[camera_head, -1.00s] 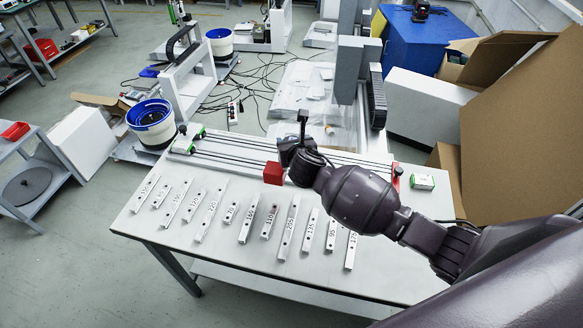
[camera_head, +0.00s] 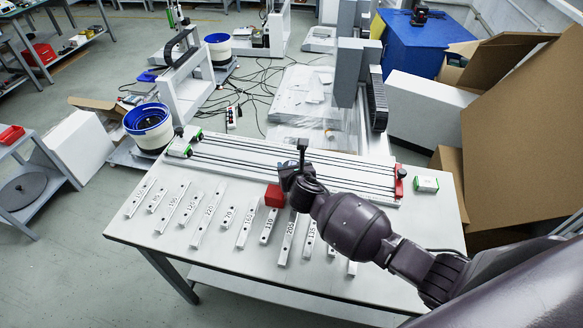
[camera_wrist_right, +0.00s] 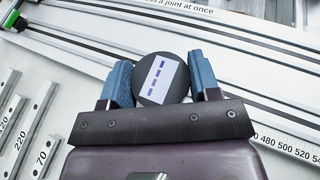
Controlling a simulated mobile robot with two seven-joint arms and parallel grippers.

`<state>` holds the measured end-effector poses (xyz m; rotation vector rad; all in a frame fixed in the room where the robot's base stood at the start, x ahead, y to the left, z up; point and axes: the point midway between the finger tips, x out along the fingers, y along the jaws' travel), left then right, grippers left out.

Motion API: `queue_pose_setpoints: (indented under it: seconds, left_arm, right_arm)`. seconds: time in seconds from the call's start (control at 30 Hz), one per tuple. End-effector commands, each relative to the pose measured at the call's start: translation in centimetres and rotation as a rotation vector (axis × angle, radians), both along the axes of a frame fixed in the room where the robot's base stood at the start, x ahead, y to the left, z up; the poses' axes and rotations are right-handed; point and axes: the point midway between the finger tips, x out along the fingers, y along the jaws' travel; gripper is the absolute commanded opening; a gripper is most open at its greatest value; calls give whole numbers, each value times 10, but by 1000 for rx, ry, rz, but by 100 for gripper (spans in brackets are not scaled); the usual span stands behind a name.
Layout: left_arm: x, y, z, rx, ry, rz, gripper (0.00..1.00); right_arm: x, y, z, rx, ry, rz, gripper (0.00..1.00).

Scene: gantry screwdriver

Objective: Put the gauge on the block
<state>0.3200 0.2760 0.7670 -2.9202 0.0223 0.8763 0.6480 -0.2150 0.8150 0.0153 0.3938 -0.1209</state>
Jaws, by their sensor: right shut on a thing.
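My right gripper (camera_head: 290,190) is above the table, over the upper ends of the middle numbered bars. In the right wrist view its two blue-padded fingers (camera_wrist_right: 163,82) are shut on the gauge (camera_wrist_right: 160,75), a dark round body with a white face bearing purple dashes. A red cube (camera_head: 274,196) shows at the gripper's left in the head view; how it joins the gauge is hidden. Pale numbered bars lie in a row on the table, among them the 220 bar (camera_head: 206,219) and the 70 bar (camera_head: 228,215). Which is the block is unclear. My left gripper is out of view.
A long rail assembly (camera_head: 235,155) runs along the back of the table (camera_head: 150,250), with a red end piece (camera_head: 399,182) at its right.

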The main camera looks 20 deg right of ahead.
Motion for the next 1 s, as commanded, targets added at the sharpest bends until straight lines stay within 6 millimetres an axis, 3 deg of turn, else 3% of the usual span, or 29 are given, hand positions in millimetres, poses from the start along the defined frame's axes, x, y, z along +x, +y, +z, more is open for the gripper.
queue_pose_setpoints:
  seconds: [0.2,0.23,0.37,0.73,1.0]
  left_arm:
    - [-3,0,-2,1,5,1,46]
    - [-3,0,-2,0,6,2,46]
    - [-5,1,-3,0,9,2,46]
    - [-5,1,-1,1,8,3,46]
    - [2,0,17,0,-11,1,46]
  right_arm:
    - [1,0,-1,0,-3,1,0]
    - [0,0,-2,-1,0,0,61]
    - [0,0,-1,-1,0,0,81]
    - [-2,0,2,1,0,0,82]
    - [-39,4,20,-1,-2,0,82]
